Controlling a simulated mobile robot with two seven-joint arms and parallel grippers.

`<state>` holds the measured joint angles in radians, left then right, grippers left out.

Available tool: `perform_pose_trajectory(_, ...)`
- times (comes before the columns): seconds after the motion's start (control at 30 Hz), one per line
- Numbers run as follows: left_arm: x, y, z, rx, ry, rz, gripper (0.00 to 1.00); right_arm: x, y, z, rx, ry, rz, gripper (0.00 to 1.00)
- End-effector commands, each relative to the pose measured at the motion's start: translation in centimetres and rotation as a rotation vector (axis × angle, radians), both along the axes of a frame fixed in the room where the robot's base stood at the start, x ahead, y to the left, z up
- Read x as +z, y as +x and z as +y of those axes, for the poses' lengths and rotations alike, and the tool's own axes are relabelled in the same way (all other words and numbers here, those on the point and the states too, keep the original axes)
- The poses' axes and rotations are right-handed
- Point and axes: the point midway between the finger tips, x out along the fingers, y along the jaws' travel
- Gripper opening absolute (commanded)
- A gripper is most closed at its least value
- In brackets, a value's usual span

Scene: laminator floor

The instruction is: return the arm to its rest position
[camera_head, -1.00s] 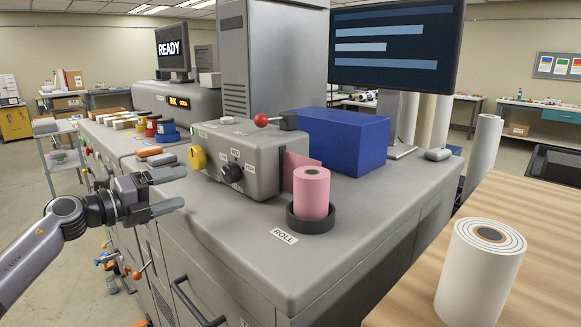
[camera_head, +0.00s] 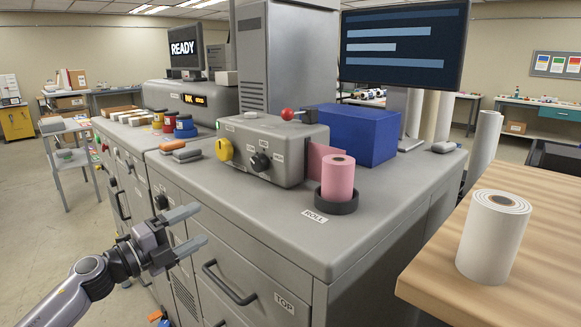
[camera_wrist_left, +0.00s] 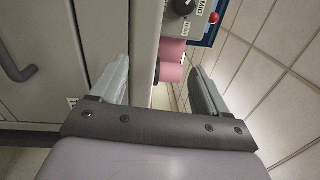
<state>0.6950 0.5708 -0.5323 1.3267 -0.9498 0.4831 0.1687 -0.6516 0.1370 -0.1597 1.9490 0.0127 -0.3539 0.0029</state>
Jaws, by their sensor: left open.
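My left gripper (camera_head: 197,233) is open and empty in the head view, low at the left, in front of the grey machine's side. In the left wrist view its two fingers (camera_wrist_left: 160,85) stand wide apart with nothing held between them. My left arm comes in from the lower left corner. My right gripper is not in view.
The grey machine (camera_head: 270,222) has drawer handles (camera_head: 230,283) close to my left gripper. A pink roll (camera_head: 338,178) stands in a dark ring holder on its top. A white roll (camera_head: 492,238) stands on the wooden table (camera_head: 445,255) at right. Floor at left is open.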

Motion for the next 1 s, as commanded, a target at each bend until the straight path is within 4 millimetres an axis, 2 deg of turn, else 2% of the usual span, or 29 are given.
perform_pose_trajectory(0.03,-1.8,-0.9,-0.8,0.007,-0.065,0.041,0.76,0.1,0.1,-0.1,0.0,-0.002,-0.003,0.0)
perform_pose_trajectory(0.2,-7.1,-4.1,-2.1,0.075,-0.302,0.191,0.76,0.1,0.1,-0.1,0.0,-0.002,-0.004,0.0)
perform_pose_trajectory(0.47,-15.7,-10.4,-2.1,0.259,-0.638,0.482,0.76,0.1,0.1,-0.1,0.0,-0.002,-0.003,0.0)
perform_pose_trajectory(0.67,-22.4,-16.8,-1.3,0.447,-0.853,0.74,0.76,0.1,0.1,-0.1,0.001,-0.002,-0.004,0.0)
perform_pose_trajectory(0.8,-26.7,-22.3,-0.6,0.593,-0.982,0.929,0.76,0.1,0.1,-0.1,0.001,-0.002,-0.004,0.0)
perform_pose_trajectory(1.0,-31.0,-29.9,0.0,0.777,-1.112,1.159,0.76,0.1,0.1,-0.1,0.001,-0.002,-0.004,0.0)
